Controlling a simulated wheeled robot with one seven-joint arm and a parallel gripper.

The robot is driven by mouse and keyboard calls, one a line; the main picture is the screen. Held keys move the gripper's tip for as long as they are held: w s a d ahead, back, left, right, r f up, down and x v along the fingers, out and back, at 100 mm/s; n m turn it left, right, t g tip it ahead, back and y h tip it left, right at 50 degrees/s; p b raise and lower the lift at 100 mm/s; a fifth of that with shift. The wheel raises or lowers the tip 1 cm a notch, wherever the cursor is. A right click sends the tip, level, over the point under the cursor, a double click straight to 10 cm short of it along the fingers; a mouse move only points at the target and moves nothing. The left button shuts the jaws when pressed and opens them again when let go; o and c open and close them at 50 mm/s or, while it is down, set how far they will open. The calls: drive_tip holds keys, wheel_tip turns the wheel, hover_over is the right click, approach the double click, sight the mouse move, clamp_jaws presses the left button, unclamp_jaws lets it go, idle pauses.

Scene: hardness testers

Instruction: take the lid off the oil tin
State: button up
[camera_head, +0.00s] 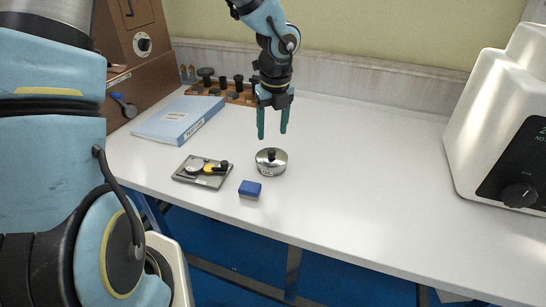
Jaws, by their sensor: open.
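The oil tin (267,169) is a low, round metal tin on the white table, with a label on its front. Its shiny lid (277,157) sits on top and has a black knob (271,153) in the middle. My gripper (272,134) points down above the tin, with its two green fingers apart and nothing between them. The fingertips are a little higher than the knob in the picture; the exact gap cannot be told.
A blue block (250,189) lies in front of the tin. A grey tray (184,179) with a dial gauge is to its left. Behind are a blue binder (178,121) and a wooden rack (232,96). A white machine (500,140) stands right; the table between is clear.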

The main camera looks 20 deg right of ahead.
sight(272, 151)
wheel_tip(272, 151, down, 7)
drive_tip(key=shift+w+r, duration=0.15)
drive_tip(key=shift+r, duration=0.05)
idle(0.3)
clamp_jaws()
idle(0.4)
